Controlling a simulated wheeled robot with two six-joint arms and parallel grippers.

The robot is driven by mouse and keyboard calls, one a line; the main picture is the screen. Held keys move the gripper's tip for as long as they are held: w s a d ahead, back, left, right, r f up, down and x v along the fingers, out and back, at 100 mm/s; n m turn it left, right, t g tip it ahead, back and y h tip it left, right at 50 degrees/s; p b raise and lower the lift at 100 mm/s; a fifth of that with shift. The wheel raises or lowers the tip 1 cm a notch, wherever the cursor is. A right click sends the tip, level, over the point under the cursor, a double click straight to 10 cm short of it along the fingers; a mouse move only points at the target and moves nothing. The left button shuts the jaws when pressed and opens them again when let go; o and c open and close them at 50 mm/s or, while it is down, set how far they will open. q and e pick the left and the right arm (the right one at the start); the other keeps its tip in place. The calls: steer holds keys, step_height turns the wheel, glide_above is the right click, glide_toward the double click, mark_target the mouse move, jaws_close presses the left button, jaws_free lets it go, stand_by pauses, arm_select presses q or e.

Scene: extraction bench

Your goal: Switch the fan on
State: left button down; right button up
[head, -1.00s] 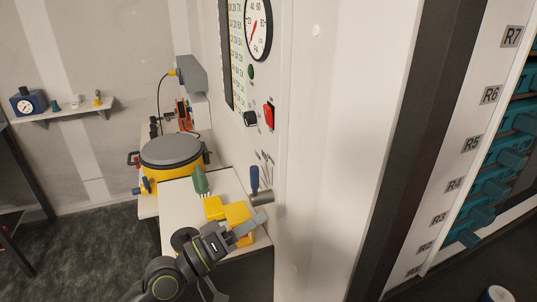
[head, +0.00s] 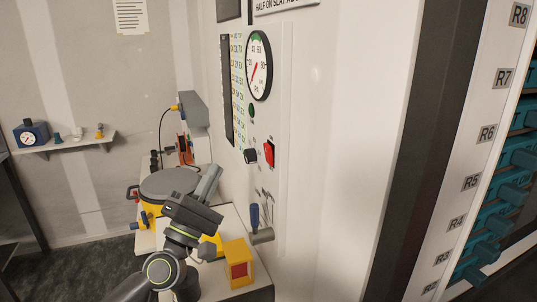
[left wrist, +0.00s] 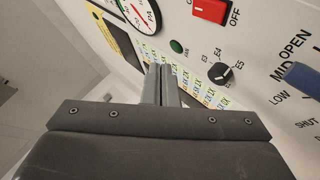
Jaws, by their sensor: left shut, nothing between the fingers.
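A red rocker switch (head: 269,153) sits on the white wall panel (head: 285,120), below the round gauge. In the left wrist view the red rocker (left wrist: 210,10) is at the top edge, with OFF printed beside it; any other label is cut off. My left gripper (head: 212,174) is in front of the panel, to the left of and below the rocker in the head view. Its fingers (left wrist: 160,80) are shut together and empty, pointing toward the panel, apart from the switch. My right gripper is in neither view.
Near the rocker are a black selector knob (left wrist: 220,72), a green round lamp or button (left wrist: 177,46) and a blue-handled lever (head: 254,216). Below stands a bench (head: 225,291) with a yellow box (head: 238,252) and a grey-lidded yellow vessel (head: 165,183).

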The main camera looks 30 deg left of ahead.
mark_target(269, 154)
arm_select(q)
steer(key=shift+w+d+r+p, duration=0.25)
steer(key=shift+w+d+p, duration=0.2)
steer(key=shift+w+d, duration=0.6)
steer(key=shift+w+d+r+p, duration=0.2)
steer(key=shift+w+d+p, duration=0.3)
steer(key=shift+w+d, duration=0.5)
steer(key=shift+w+d+r+p, duration=0.25)
steer(key=shift+w+d+p, duration=0.35)
steer(key=shift+w, duration=0.65)
steer(key=shift+d, duration=0.15)
steer(key=shift+d, duration=0.1)
